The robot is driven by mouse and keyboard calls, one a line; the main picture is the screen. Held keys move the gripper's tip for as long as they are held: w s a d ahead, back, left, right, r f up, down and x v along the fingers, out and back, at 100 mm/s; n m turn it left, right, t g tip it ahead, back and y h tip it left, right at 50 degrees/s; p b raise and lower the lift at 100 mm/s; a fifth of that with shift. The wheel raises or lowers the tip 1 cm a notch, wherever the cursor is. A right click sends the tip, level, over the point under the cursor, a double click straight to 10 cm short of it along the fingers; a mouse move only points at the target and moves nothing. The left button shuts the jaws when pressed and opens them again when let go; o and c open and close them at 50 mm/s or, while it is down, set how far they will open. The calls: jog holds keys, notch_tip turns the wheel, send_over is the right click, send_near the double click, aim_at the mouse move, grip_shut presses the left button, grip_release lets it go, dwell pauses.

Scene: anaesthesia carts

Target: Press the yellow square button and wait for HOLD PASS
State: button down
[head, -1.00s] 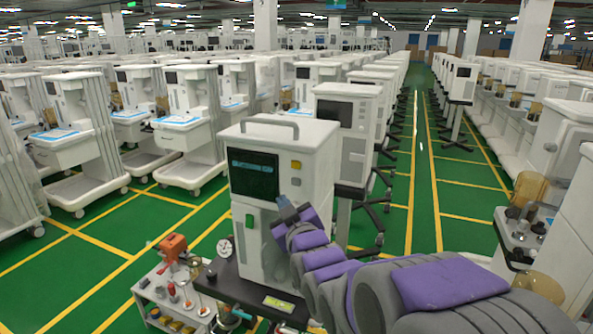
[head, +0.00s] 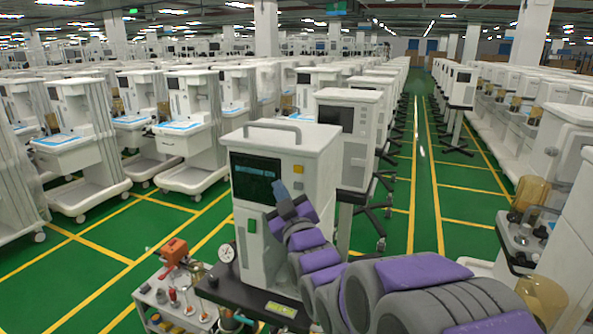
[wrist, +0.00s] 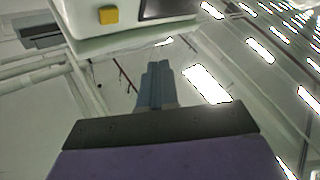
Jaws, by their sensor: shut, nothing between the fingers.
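The yellow square button (head: 298,170) is on the upper right of the front of a white machine (head: 318,165) with a dark screen (head: 256,178). It also shows in the wrist view (wrist: 108,15), near the top edge. My gripper (head: 277,188) is shut and empty, in front of the machine's face. In the head view its tip overlaps the screen's right edge, left of and lower than the button. In the wrist view the blue-grey fingers (wrist: 154,72) are together and sit apart from the button, below and right of it. The screen's text is too small to read.
The machine stands on a dark table (head: 240,298). A gauge (head: 227,252) stands left of the machine. A small cart (head: 165,300) with an orange tool (head: 173,252) is further left. Rows of white carts fill the hall. A green aisle (head: 425,190) is clear at right.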

aim_at(298, 169)
jog(key=shift+w+d+p, duration=0.2)
jog(key=shift+w+d, duration=0.25)
jog(key=shift+w, duration=0.75)
jog(key=shift+w+d+p, duration=0.25)
jog(key=shift+w+d, duration=0.25)
jog(key=shift+w, duration=0.65)
jog(key=shift+w+d+p, duration=0.2)
jog(key=shift+w+d, duration=0.25)
jog(key=shift+w, duration=0.75)
jog(key=shift+w, duration=0.1)
jog(key=shift+w+d+r, duration=0.1)
jog(key=shift+w+d, duration=0.1)
jog(key=shift+w+d, duration=0.15)
jog(key=shift+w, duration=0.3)
jog(key=shift+s, duration=0.1)
jog(key=shift+s+a, duration=0.3)
jog(key=shift+s, duration=0.4)
jog(key=shift+s, duration=0.1)
